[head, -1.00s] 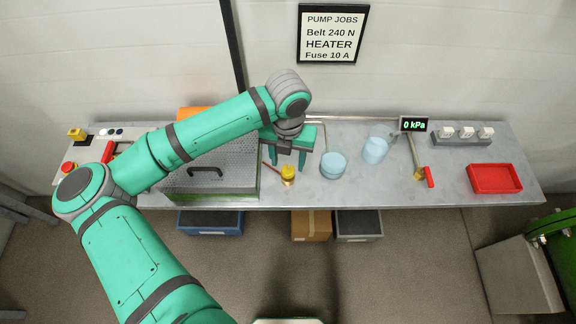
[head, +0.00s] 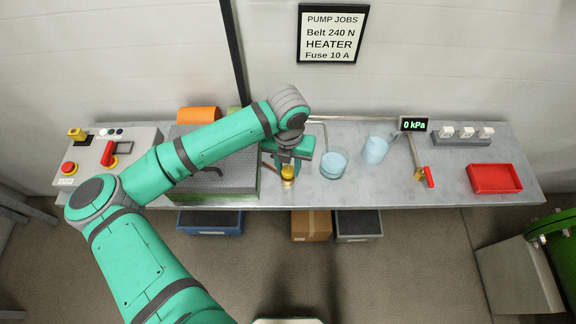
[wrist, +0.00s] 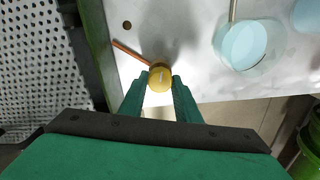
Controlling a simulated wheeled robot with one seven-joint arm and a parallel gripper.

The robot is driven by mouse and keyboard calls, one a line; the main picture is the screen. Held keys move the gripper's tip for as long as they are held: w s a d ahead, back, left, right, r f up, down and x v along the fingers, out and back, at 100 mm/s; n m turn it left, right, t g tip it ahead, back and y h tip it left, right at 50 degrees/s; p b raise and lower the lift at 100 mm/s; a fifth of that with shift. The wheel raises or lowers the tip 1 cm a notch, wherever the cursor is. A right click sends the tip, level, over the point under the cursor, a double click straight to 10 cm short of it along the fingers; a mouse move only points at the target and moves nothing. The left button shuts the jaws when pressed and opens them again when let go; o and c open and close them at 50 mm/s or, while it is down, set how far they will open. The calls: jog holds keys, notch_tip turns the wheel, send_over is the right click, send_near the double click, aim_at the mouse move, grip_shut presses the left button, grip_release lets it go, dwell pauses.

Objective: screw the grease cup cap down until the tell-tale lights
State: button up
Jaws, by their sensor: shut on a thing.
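The grease cup cap (head: 288,172) is a small yellow knurled-looking piece on the workbench, right of the perforated metal case. It also shows from above in the wrist view (wrist: 160,76), with a pale mark on its top. My gripper (head: 288,163) points down at it, and its two green fingers (wrist: 160,86) are shut on the cap from either side. A copper-coloured pipe (wrist: 130,52) runs from the cap toward the upper left. A small round brown spot (wrist: 127,25) lies beyond the pipe; I cannot tell whether it is the tell-tale. No light shows there.
The perforated case top (head: 225,165) stands close on the left. Two glass vessels with pale blue contents (head: 334,163) (head: 376,149) stand to the right. A red-handled valve (head: 429,177), a red tray (head: 494,178) and a "0 kPa" display (head: 414,124) are farther right.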

aim_at(288, 170)
jog(key=m, duration=0.5)
jog(key=shift+m, duration=2.5)
jog(key=o, duration=1)
jog(key=shift+o, duration=0.2)
jog(key=shift+r, duration=0.15)
notch_tip(288, 170, up, 11)
jog(key=shift+f, duration=0.2)
